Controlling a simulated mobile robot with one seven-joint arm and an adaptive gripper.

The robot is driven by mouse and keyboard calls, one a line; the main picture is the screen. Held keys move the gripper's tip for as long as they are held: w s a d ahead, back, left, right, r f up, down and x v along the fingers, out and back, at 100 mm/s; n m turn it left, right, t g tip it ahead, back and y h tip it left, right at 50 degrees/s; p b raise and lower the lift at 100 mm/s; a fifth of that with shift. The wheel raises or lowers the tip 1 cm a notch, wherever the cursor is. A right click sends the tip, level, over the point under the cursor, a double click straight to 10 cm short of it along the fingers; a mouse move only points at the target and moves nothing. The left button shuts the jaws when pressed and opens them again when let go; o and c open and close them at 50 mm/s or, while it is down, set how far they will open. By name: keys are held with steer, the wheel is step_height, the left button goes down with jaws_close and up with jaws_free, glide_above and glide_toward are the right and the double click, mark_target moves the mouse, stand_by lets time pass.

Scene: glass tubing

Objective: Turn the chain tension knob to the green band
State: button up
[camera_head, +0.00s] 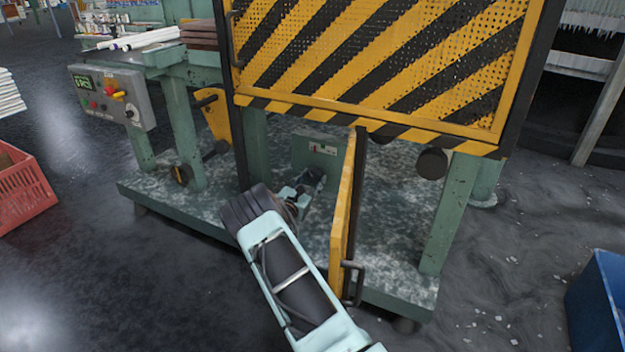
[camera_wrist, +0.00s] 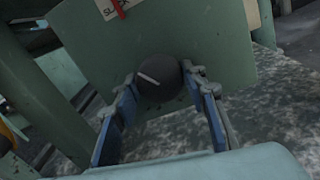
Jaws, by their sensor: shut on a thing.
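The chain tension knob (camera_wrist: 158,78) is dark and round with a white pointer line, on a green plate (camera_wrist: 215,45) in the wrist view. The line slants from upper left to lower right. My gripper (camera_wrist: 163,90) has its two fingers on either side of the knob, shut on it. A pale label with a red mark and the letters "SL" shows above left, cut off by the frame. I see no green band there. In the head view the plate (camera_head: 308,148) stands low inside the machine, and my gripper (camera_head: 310,184) reaches it and hides the knob.
A yellow door (camera_head: 343,205) stands open, edge-on, just right of my arm. A striped yellow guard (camera_head: 390,55) hangs above. A control box (camera_head: 112,98) is at left. A red crate (camera_head: 25,190) and a blue bin (camera_head: 600,300) stand on the floor.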

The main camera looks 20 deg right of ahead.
steer(key=shift+n, duration=0.3)
steer(key=n, duration=0.3)
steer(key=shift+a+n, duration=0.1)
steer(key=shift+n, duration=0.3)
steer(key=n, duration=0.4)
steer(key=shift+g, duration=0.3)
steer(key=n, duration=0.4)
steer(key=shift+n+p, duration=0.3)
steer(key=shift+p, duration=0.1)
steer(key=shift+n, duration=1.7)
steer(key=o, duration=1.2)
steer(key=shift+c, duration=0.2)
